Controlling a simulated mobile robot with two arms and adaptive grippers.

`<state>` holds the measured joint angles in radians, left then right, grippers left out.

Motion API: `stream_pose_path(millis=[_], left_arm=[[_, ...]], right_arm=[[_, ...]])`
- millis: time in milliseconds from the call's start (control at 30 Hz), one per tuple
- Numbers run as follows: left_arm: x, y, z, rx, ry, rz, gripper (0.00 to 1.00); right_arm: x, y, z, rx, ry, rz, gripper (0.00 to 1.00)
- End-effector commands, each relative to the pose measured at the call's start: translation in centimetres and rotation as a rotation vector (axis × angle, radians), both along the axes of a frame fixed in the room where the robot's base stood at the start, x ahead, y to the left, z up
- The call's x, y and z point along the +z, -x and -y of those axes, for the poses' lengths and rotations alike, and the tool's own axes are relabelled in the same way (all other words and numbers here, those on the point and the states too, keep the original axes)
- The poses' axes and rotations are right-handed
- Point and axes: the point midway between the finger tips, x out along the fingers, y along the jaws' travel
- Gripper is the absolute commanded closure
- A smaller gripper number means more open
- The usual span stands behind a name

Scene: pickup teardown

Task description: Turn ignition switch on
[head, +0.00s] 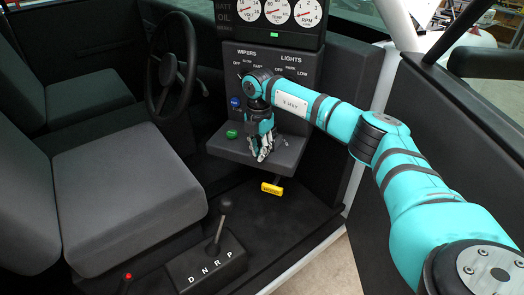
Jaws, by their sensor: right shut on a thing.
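My right gripper (262,154) is in front of the dark dash panel (305,66), with its fingers pointing down over the small grey ledge (222,146). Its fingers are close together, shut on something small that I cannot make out. I cannot pick out the ignition switch; the gripper and wrist hide part of the panel and ledge. My left gripper is not in view.
The steering wheel (172,65) stands left of the panel. Below the ledge is a yellow tag-like handle (271,188). A gear lever (221,222) rises from the floor box in front. Grey seats (128,185) fill the left; the door (440,130) stands right.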

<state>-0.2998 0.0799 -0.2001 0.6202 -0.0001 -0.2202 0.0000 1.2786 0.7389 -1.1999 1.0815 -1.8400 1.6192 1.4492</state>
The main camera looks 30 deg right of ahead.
Motion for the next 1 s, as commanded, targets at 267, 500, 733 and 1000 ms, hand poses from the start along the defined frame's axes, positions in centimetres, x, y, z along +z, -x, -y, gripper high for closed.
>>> stream_pose_path(millis=[267, 500, 733, 1000], left_arm=[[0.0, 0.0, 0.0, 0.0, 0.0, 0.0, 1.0], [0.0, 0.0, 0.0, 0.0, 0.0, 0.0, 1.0], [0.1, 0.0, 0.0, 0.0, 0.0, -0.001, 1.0], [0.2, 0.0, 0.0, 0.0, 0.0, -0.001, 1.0]], right_arm=[[0.2, -1.1, -0.5, -0.137, -0.002, 0.005, 1.0], [0.3, -1.9, -0.7, -0.257, -0.002, 0.006, 1.0], [0.3, -2.5, -0.7, -0.372, -0.002, 0.006, 1.0], [0.3, -3.2, -0.7, -0.508, -0.002, 0.007, 1.0]])
